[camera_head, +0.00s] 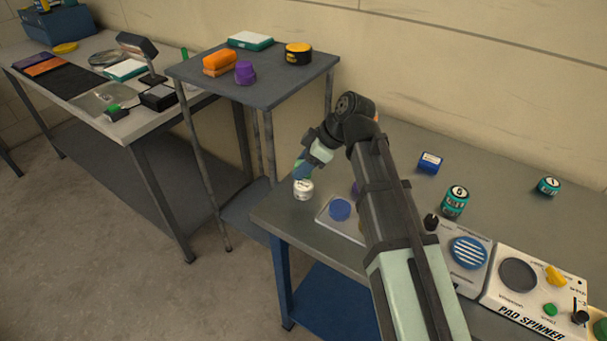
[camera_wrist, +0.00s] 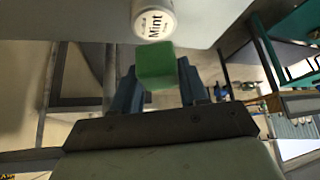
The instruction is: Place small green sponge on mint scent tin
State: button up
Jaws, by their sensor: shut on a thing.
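The mint scent tin (camera_head: 303,189) is a small white tin standing upright near the left front edge of the grey workbench. In the wrist view its white lid (camera_wrist: 154,24) reads "Mint". My gripper (camera_head: 302,169) is just above the tin in the head view. The small green sponge (camera_wrist: 155,66) is a green block held between the two blue fingers of my gripper (camera_wrist: 158,88) in the wrist view. There the sponge overlaps the lower edge of the lid; I cannot tell whether they touch. In the head view my gripper mostly hides the sponge.
A clear tray with a blue round pad (camera_head: 340,209) lies right of the tin. A blue box (camera_head: 429,162), teal tins (camera_head: 455,201) and a pad spinner (camera_head: 530,290) are farther right. A side table (camera_head: 270,88) with orange, purple and yellow items stands behind left.

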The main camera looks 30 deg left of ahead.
jog(key=shift+f, duration=1.8)
jog(key=shift+f, duration=0.15)
jog(key=o, duration=1)
jog(key=v, duration=1.2)
jog(key=shift+r, duration=0.25)
jog(key=shift+w, duration=0.1)
